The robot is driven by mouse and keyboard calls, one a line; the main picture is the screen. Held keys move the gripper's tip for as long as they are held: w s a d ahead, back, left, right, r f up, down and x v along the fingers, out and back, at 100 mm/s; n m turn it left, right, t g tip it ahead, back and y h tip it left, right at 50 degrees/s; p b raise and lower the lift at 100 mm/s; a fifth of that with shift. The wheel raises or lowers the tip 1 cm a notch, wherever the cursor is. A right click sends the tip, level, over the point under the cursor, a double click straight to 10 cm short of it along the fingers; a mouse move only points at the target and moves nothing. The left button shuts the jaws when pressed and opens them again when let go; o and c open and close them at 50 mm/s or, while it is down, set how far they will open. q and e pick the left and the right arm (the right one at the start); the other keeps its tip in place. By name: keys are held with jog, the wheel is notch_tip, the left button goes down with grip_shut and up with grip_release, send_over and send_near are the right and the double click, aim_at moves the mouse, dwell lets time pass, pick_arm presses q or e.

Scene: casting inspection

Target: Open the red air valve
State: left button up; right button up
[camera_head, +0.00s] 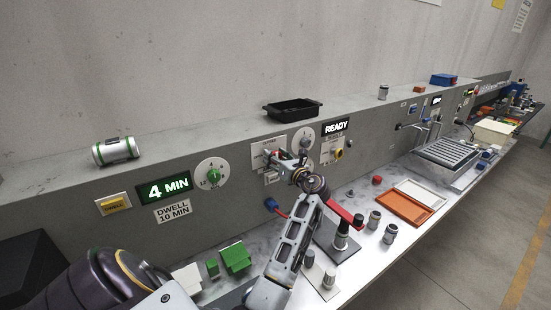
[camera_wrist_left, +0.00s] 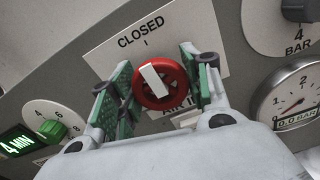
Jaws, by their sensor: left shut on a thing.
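The red air valve (camera_wrist_left: 160,84) is a round red knob with a white bar, on a plate marked CLOSED above; the lettering below is partly hidden. The bar points up, tilted slightly left, toward the CLOSED mark. In the left wrist view, my left gripper (camera_wrist_left: 158,86) has its green-padded fingers on either side of the knob and is shut on it. In the head view, my left gripper (camera_head: 283,160) is at the wall panel, and its hand and arm hide most of the valve. My right gripper is not in view.
A pressure gauge (camera_wrist_left: 298,96) reading 0.0 BAR and a dark regulator knob (camera_wrist_left: 298,10) flank the valve. The READY display (camera_head: 335,127) is on the right. A black tray (camera_head: 293,110) rests on the ledge. Green blocks (camera_head: 236,257), metal cylinders (camera_head: 390,233) and an orange tray (camera_head: 405,208) occupy the bench.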

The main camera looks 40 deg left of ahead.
pick_arm(q)
jog(key=shift+n, duration=1)
jog(key=n, duration=0.2)
jog(key=shift+n, duration=0.4)
jog(key=n+b, duration=0.1)
jog(key=n, duration=0.2)
jog(key=shift+f+b, duration=0.1)
jog(key=shift+b, duration=0.2)
jog(key=n+b, duration=0.2)
jog(key=n, duration=0.2)
jog(key=n+b, duration=0.2)
jog(key=shift+s+f+n, duration=0.1)
jog(key=shift+n, duration=0.2)
jog(key=n+b, duration=0.2)
jog(key=shift+n, duration=0.3)
jog(key=shift+n+b, duration=0.3)
jog(key=shift+b, duration=0.05)
jog(key=shift+n, duration=0.3)
jog(key=o, duration=1.1)
jog(key=shift+c, duration=0.2)
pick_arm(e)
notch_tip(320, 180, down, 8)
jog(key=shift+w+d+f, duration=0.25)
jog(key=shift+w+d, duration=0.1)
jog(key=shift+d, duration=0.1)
